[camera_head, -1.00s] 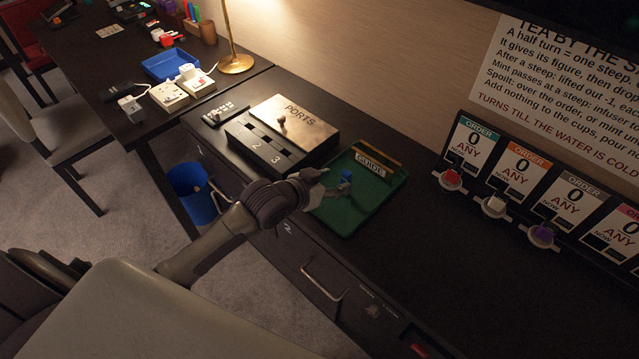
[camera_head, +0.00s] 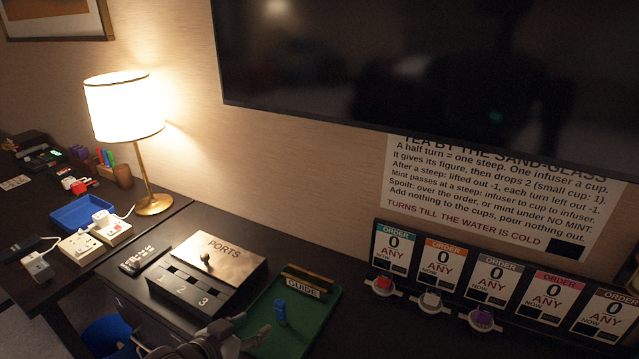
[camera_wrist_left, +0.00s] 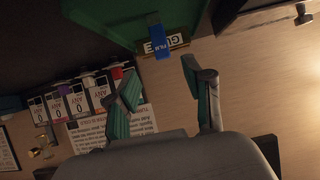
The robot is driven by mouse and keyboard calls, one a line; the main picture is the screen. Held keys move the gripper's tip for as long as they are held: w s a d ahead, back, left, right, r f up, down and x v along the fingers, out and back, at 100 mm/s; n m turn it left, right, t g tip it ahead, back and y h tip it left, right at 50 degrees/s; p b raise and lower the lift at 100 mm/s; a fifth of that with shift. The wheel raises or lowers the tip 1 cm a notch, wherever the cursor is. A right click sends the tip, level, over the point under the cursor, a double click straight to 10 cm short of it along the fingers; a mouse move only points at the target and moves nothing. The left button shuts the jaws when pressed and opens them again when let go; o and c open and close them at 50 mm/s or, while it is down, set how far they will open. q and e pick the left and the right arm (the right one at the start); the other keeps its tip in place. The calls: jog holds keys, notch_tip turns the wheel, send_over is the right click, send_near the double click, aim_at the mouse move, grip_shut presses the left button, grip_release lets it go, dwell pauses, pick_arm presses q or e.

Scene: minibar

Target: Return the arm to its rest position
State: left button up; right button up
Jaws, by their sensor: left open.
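My left gripper (camera_head: 254,334) is at the bottom of the head view, over the left edge of the green tray (camera_head: 318,325). It is open, with nothing between its fingers. In the wrist view, the two green-padded fingers (camera_wrist_left: 163,88) are spread apart. A small blue piece (camera_head: 281,313) stands on the tray, just right of the fingers and apart from them. It also shows in the wrist view (camera_wrist_left: 158,42) in front of the GUIDE sign (camera_wrist_left: 178,42). Most of my left arm is below the picture. My right gripper does not show.
The PORTS box (camera_head: 222,262) with numbered slots stands left of the tray. Behind it are a remote (camera_head: 138,260), white socket blocks (camera_head: 82,246), a blue tray (camera_head: 88,212) and a lit lamp (camera_head: 125,108). Order cards (camera_head: 440,262) line the right. A dark screen (camera_head: 420,75) hangs above.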

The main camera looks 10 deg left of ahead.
pick_arm(q)
jog(key=s+f+n+g+y, duration=0.15)
jog(key=s+f+g, duration=0.25)
jog(key=s, duration=0.8)
jog(key=s+f+n+g+y, duration=0.1)
jog(key=s+f+g+y, duration=0.25)
jog(key=s, duration=0.85)
notch_tip(320, 180, down, 26)
jog(key=g+h, duration=0.1)
jog(key=g, duration=0.1)
jog(key=s+a+f, duration=0.3)
jog(key=s+f, duration=1.3)
jog(key=s, duration=0.1)
jog(key=shift+s+m+g, duration=0.25)
jog(key=shift+m+g, duration=0.2)
